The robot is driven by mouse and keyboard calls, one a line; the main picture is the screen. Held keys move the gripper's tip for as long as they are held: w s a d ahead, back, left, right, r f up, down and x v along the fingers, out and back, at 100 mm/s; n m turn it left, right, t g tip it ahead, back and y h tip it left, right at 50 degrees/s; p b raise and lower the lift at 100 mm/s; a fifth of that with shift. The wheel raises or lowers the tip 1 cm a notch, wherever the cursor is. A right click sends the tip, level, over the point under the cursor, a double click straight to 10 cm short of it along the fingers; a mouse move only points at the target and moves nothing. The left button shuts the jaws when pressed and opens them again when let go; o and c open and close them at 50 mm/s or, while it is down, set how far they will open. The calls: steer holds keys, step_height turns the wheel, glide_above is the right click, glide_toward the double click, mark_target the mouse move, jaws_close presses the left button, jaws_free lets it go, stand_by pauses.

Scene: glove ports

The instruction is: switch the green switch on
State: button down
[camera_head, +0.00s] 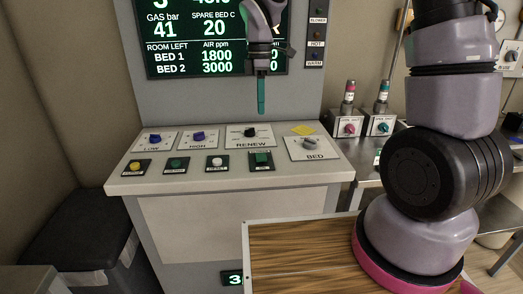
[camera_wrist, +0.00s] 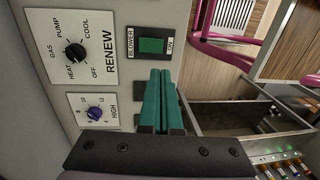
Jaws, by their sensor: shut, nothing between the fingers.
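The green switch (camera_head: 262,159) is a green rectangular piece in a black plate at the right of the front row on the sloped panel. In the wrist view the green switch (camera_wrist: 152,45) has labels reading BLOWER and ON beside it. Whether it is on or off I cannot tell. My gripper (camera_head: 261,111) points down above the panel, behind the switch and apart from it. Its teal fingers (camera_wrist: 162,78) are together and empty in the wrist view, their tips just below the switch in the picture.
The RENEW dial (camera_head: 250,132) and BED dial (camera_head: 310,143) are close to the switch. A white button (camera_head: 217,162), a green button (camera_head: 176,163) and a yellow button (camera_head: 135,166) share its row. A display screen (camera_head: 190,45) stands behind. A wooden board (camera_head: 300,262) lies in front.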

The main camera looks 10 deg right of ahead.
mark_target(262, 159)
steer(key=f, duration=0.4)
steer(key=s+f, duration=0.1)
steer(key=f, duration=0.8)
steer(key=shift+s+f, duration=0.35)
steer(key=shift+f, duration=0.05)
steer(key=shift+s+f, duration=0.1)
steer(key=shift+f, duration=0.15)
steer(key=shift+w+r, duration=0.35)
steer(key=shift+w, duration=0.4)
steer(key=shift+r, duration=0.1)
steer(key=shift+r, duration=0.35)
step_height(262, 159, up, 13)
steer(key=s, duration=0.1)
steer(key=shift+s, duration=0.35)
